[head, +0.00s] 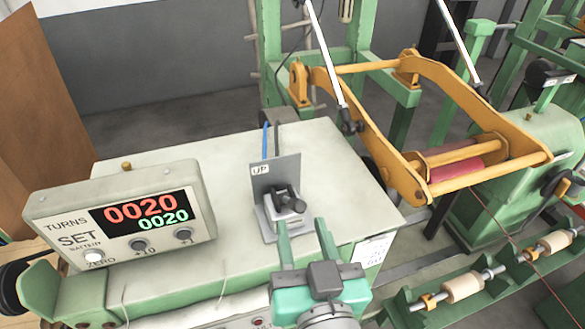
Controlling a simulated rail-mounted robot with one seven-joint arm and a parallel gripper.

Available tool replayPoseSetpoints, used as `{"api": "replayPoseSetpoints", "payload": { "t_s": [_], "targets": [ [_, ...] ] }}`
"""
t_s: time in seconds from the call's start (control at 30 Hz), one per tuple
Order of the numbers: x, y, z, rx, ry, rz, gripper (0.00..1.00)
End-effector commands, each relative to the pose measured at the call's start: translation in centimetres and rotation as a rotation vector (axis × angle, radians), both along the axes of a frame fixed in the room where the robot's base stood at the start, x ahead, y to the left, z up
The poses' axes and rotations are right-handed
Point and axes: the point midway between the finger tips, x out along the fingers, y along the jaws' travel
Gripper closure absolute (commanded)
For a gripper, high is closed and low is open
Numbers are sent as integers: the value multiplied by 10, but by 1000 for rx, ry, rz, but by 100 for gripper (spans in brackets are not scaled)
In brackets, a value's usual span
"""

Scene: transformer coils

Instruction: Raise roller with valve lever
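The valve lever (288,198) is a small dark handle on a grey block, in front of an upright grey plate marked "UP" (261,171). It stands on the pale top of the green cabinet. My gripper (304,232) is just in front of the valve, its two green fingers apart with nothing seen between them. I cannot tell whether a finger touches the block. The roller (455,164) is reddish and sits between the arms of a yellow frame (372,128) at the right.
A counter box (125,215) with a lit display reading 0020 twice stands at the left of the cabinet top (345,170). A blue hose (265,140) runs behind the plate. Rods with pale rollers (463,288) lie at the lower right. The cabinet top right of the valve is clear.

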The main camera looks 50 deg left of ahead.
Motion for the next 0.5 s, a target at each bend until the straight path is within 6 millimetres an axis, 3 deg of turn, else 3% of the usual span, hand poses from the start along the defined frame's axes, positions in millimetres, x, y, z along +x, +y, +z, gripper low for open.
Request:
{"api": "replayPoseSetpoints", "payload": {
  "t_s": [0.13, 0.5],
  "targets": [
    [5, 8, -1, 0, 0, 1, 60],
    [37, 61, -1, 1, 0, -2, 60]
  ]
}}
